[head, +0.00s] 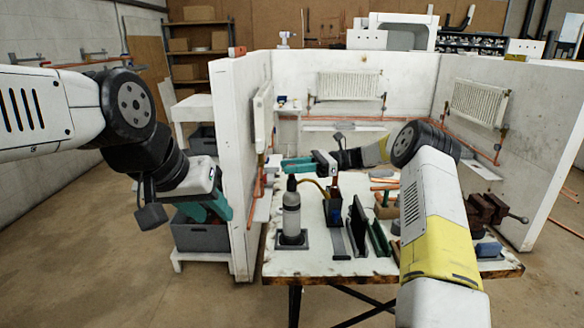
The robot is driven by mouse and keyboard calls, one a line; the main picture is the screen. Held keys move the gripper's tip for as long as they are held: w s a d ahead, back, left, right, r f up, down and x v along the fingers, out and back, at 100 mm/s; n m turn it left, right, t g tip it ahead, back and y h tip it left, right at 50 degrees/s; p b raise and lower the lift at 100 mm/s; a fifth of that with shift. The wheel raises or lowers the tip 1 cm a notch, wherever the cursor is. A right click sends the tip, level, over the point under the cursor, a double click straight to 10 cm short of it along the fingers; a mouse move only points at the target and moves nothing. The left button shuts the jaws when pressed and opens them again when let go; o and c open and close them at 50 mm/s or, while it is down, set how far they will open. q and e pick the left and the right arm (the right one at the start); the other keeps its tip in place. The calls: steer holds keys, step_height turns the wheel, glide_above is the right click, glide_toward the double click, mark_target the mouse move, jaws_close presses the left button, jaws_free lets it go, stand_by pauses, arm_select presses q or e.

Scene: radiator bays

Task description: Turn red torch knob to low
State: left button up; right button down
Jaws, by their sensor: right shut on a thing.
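A dark holder (333,211) stands mid-bench with a curved brownish hose (314,182) at its top. It may be the torch's stand; I cannot make out a red torch knob or its setting. My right gripper (280,164) reaches leftward above the bench, behind the spray bottle. Its teal fingers are shut on a small pale thing (272,164) near the left wall, too small to identify. My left gripper (211,208) hangs outside the left partition, pointing down. Its teal fingers look apart and empty.
The bench (330,265) carries a grey bottle (291,213), dark upright plates (358,228) and a brown vise (487,209). White partitions (238,160) enclose it, with radiators (348,85) and copper pipes. A grey crate (202,236) sits on a shelf below my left gripper.

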steer(key=c, duration=1.1)
jaws_free()
steer(key=v, duration=0.7)
steer(key=shift+w+d, duration=0.15)
steer(key=shift+d, duration=0.2)
